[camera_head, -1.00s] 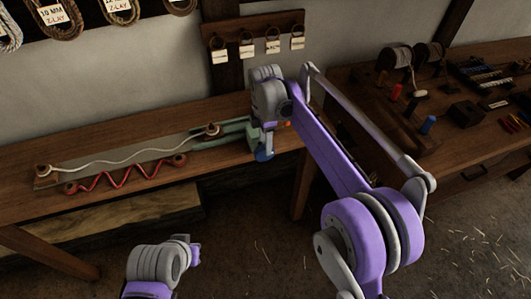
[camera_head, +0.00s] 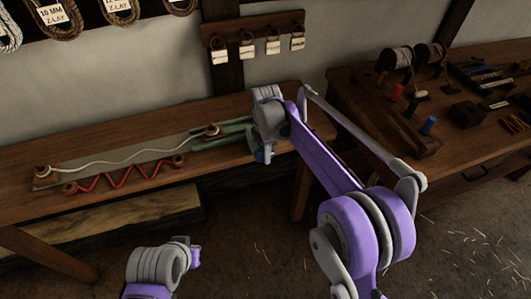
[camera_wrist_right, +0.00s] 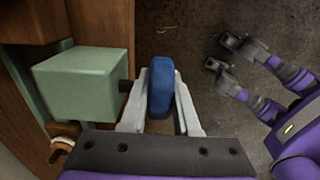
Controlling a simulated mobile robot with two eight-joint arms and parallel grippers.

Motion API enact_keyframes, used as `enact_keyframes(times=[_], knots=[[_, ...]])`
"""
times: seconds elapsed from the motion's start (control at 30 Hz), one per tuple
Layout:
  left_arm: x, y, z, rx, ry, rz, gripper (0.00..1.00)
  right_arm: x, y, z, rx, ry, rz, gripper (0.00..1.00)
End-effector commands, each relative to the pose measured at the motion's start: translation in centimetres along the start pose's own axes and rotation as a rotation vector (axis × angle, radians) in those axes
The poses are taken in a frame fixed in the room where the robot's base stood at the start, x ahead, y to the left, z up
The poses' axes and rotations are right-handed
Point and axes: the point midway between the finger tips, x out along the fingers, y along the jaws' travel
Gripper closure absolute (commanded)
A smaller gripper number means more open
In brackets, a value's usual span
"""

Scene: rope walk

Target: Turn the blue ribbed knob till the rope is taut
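The blue ribbed knob (camera_wrist_right: 162,86) stands on a short shaft at the side of a green block (camera_wrist_right: 82,84). In the right wrist view my right gripper (camera_wrist_right: 162,92) has one finger on each side of the knob, with no clear gap. In the head view the gripper (camera_head: 262,150) largely hides the block and knob. The pale rope (camera_head: 120,160) runs in slack waves between two wooden posts on a board (camera_head: 45,183). A red zigzag cord (camera_head: 125,177) lies in front of it.
The long wooden bench (camera_head: 90,139) runs along the wall. A second bench (camera_head: 450,153) at the right holds spools (camera_head: 396,58) and tools. Tagged rope coils (camera_head: 60,18) hang on the wall. The floor (camera_head: 245,235) in front looks clear.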

Motion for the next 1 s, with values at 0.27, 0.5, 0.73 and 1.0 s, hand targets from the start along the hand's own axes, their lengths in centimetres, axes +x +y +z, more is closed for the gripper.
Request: enact_keyframes(times=[0.27, 0.5, 0.73, 1.0], knots=[[0.0, 0.0, 0.0, 0.0, 0.0, 0.0, 1.0, -0.03, 0.01, 0.0, 0.0, 0.001, 0.0, 1.0], [0.05, 0.0, 0.03, 0.0, 0.0, 0.0, 1.0, 0.0, 0.0, 0.14, 0.002, 0.05, 0.0, 1.0], [0.21, 0.0, 0.14, 0.0, -0.001, 0.0, 1.0, 0.09, 0.03, 0.16, 0.004, 0.192, 0.001, 1.0], [0.62, 0.0, 0.39, 0.0, -0.002, 0.0, 1.0, 0.21, 0.04, 0.14, 0.004, 0.395, 0.001, 1.0]])
